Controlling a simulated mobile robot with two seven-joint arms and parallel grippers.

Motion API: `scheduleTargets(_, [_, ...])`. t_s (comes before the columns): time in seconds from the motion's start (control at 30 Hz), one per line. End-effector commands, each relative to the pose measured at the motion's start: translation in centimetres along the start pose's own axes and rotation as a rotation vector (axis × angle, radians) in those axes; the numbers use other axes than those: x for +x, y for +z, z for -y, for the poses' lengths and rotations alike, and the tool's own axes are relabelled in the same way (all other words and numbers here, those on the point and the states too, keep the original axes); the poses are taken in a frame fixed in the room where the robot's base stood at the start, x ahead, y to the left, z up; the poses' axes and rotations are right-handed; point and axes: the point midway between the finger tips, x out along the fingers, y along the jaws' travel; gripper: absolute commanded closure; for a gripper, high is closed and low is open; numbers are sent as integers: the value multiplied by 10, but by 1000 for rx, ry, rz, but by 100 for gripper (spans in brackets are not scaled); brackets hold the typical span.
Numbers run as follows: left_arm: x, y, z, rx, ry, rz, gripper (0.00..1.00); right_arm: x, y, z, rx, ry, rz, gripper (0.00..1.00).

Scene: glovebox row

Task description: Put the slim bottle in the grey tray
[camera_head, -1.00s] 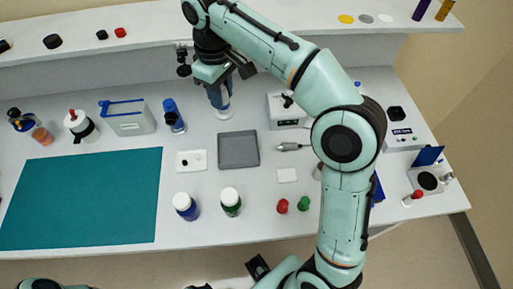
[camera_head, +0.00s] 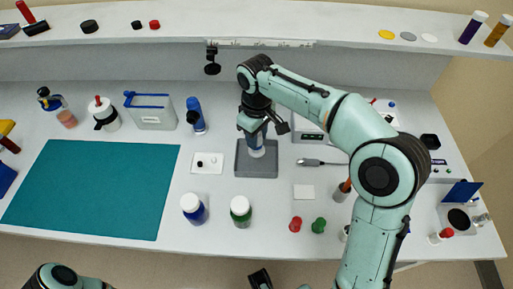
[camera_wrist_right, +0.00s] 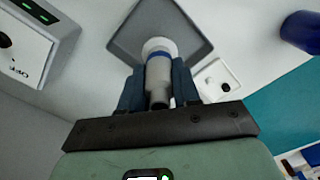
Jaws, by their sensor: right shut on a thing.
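The slim bottle (camera_head: 257,148) is pale with a blue band. My right gripper (camera_head: 262,127) is shut on it and holds it upright over the grey tray (camera_head: 242,168). In the right wrist view, the bottle (camera_wrist_right: 159,72) sits between the two dark fingers (camera_wrist_right: 160,88). Its white end points into the tray (camera_wrist_right: 126,38). I cannot tell whether the bottle touches the tray floor. The fingers hide part of the bottle.
Blue (camera_head: 195,210) and green (camera_head: 240,211) white-capped bottles stand in front. A metal tool (camera_head: 318,162) and a box with green displays (camera_wrist_right: 30,25) are close on the right. A shelf runs behind.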

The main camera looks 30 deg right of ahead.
Motion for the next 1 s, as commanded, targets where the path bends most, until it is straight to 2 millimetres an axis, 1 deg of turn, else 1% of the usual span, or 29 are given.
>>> scheduleTargets(0.13, [3,0,1,0,0,1,36,13,0,0,0,0,1,100])
scheduleTargets(0.3, [8,0,3,-1,-1,2,36,39,0,0,1,-1,2,100])
scheduleTargets(0.37, [8,0,3,-1,-1,3,36,45,0,0,1,-1,1,100])
scheduleTargets(0.43, [8,0,3,-1,-1,3,36,47,0,0,1,-1,0,100])
scheduleTargets(0.67, [8,0,3,-1,-1,2,36,47,0,0,0,0,-1,100])
scheduleTargets(0.8, [10,0,4,-1,-1,3,36,51,0,0,0,0,-1,100])
scheduleTargets(0.83, [10,0,4,-1,-1,3,36,50,0,0,0,0,-1,59])
scheduleTargets(0.87, [10,0,3,-1,-1,3,36,50,0,0,0,0,-1,49])
scheduleTargets(0.9, [9,0,3,-1,-1,3,36,50,0,0,0,0,-1,43])
scheduleTargets(1.0, [9,0,3,-1,-1,2,36,50,0,0,0,0,-1,43])
